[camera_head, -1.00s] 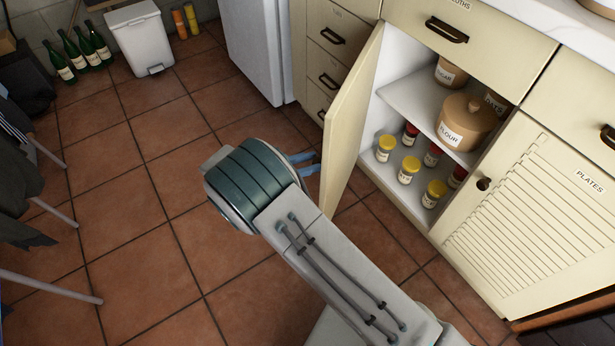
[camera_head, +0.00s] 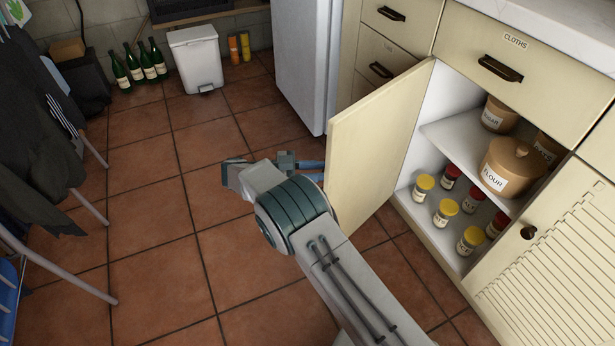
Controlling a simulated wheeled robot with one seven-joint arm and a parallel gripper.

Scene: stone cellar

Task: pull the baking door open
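The cream baking door (camera_head: 375,145) stands swung well out from the cabinet, with its inner face towards me. Its outer face and any knob there are hidden. Behind it the cabinet (camera_head: 445,100) is open, with a white shelf, a flour crock (camera_head: 508,168) and several small jars (camera_head: 446,212) showing. My gripper (camera_head: 312,171) is at the left side of the door, close to its free edge. Its blue-grey fingers point right towards the door. Their tips are partly hidden, so I cannot tell whether they touch or grip anything.
A slatted plates door (camera_head: 555,260) is shut at right, and a cloths drawer (camera_head: 515,60) is shut above. A white bin (camera_head: 197,60), green bottles (camera_head: 140,62) and a fridge (camera_head: 308,60) stand behind. Tiled floor between is clear.

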